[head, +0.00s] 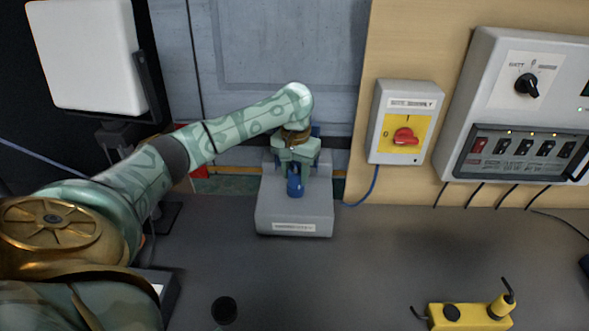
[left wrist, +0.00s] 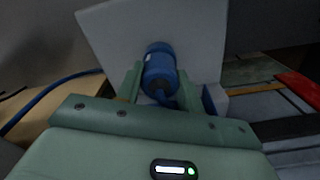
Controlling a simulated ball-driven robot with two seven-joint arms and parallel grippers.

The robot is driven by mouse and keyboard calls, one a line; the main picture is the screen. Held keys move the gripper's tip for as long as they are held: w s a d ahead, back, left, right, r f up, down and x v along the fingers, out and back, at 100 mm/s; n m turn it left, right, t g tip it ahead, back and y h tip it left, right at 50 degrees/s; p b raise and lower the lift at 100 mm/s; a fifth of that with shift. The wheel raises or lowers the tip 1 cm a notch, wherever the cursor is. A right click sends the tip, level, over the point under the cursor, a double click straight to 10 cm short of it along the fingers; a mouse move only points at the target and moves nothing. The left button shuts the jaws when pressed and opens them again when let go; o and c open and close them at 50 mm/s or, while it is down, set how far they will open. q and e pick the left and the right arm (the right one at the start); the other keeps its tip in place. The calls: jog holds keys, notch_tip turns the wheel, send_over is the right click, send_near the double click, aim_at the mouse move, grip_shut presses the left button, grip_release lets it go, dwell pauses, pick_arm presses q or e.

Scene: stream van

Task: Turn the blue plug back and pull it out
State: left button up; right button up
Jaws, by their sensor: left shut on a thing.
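The blue plug (head: 295,187) stands at the grey inlet box (head: 294,222) on the counter, in the middle of the head view. My left gripper (head: 297,170) reaches over the box from behind and is shut on the blue plug. In the left wrist view the blue plug (left wrist: 160,72) sits between the green fingers, against the pale face of the box (left wrist: 190,30). I cannot tell how far the plug is seated or how it is turned. My right gripper is not in view.
A switch box with a red knob (head: 405,136) and a breaker panel (head: 530,110) hang on the right wall. A blue cable (head: 368,190) runs below the switch box. A yellow device (head: 470,314) and a dark cup (head: 224,309) stand in front. The counter between is clear.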

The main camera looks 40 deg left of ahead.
pick_arm(q)
jog(key=shift+m, duration=0.3)
jog(key=shift+s+r+m+p, duration=0.1)
jog(key=shift+r+m+p, duration=0.05)
jog(key=shift+m+p, duration=1)
jog(key=shift+r+m+p, duration=0.1)
jog(key=shift+m+p, duration=0.35)
jog(key=shift+p, duration=0.25)
jog(key=shift+s+r+m+p, duration=0.1)
jog(key=shift+r+m+p, duration=0.15)
jog(key=shift+m+p, duration=0.2)
jog(key=shift+a+r+m+p, duration=0.1)
jog(key=shift+m+p, duration=0.65)
jog(key=shift+c, duration=0.5)
jog(key=shift+m, duration=0.3)
jog(key=shift+c, duration=0.5)
